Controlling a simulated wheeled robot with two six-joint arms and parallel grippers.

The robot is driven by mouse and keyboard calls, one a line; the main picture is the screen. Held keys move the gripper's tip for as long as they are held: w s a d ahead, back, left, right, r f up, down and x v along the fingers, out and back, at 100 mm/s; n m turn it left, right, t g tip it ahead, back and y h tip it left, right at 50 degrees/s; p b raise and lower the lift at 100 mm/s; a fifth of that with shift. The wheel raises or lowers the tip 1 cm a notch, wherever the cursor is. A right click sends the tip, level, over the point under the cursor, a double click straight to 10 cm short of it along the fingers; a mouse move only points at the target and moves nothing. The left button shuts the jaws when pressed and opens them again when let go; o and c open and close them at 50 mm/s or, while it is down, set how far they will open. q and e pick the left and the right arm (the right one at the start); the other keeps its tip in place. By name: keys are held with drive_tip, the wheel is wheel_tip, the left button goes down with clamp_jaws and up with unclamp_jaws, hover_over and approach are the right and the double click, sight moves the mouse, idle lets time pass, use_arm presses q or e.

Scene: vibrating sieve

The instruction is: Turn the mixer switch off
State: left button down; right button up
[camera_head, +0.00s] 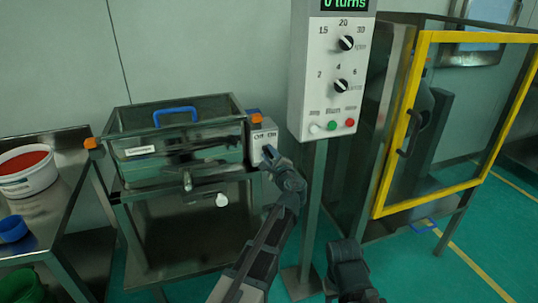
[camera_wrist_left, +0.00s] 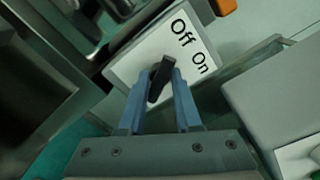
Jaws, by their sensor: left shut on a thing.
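The white switch plate (camera_head: 263,138) with "Off" and "On" printed on it sits at the right end of the mixer (camera_head: 175,150), a grey metal trough with a blue handle. In the left wrist view the plate (camera_wrist_left: 128,68) carries a black switch knob (camera_wrist_left: 161,76), tilted, its upper end toward the lettering. My left gripper (camera_head: 268,155) is at the plate. In the left wrist view its blue fingers (camera_wrist_left: 160,88) are shut on the knob, one on each side. The head view hides the knob behind my gripper. My right gripper's fingers are not visible.
A white control box (camera_head: 325,75) with dials and buttons stands on a post right of the mixer. A yellow-framed cabinet door (camera_head: 405,120) is farther right. A bucket of red material (camera_head: 27,170) and a blue cup (camera_head: 12,229) stand on the left table.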

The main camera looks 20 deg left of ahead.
use_arm(q)
drive_tip(key=c, duration=0.6)
unclamp_jaws()
drive_tip(key=v, duration=1.4)
drive_tip(key=s+a+f+n+g+h, duration=0.1)
drive_tip(key=s+a+f+n+g, duration=0.35)
drive_tip(key=f, duration=0.25)
drive_tip(key=s+a+f+n+g+h, duration=0.1)
drive_tip(key=s+a+f+n+g, duration=0.25)
drive_tip(key=f+n, duration=0.25)
drive_tip(key=s+d+f+n+g+h, duration=0.6)
drive_tip(key=s+f+n+h, duration=0.15)
drive_tip(key=s, duration=0.35)
drive_tip(key=s+d+r+m+p, duration=0.1)
drive_tip(key=s+d+r+p, duration=0.1)
drive_tip(key=r+p, duration=0.5)
drive_tip(key=s+d+r+m+p, duration=0.1)
drive_tip(key=d+r+p, duration=0.4)
drive_tip(key=r+p, duration=0.1)
drive_tip(key=s+d+r+m+p, duration=0.2)
drive_tip(key=d+r+p, duration=0.2)
drive_tip(key=r+p, duration=0.3)
drive_tip(key=shift+s+r+g+y+p, duration=0.25)
drive_tip(key=shift+s+r+g+p, duration=0.15)
drive_tip(key=shift+p, duration=0.6)
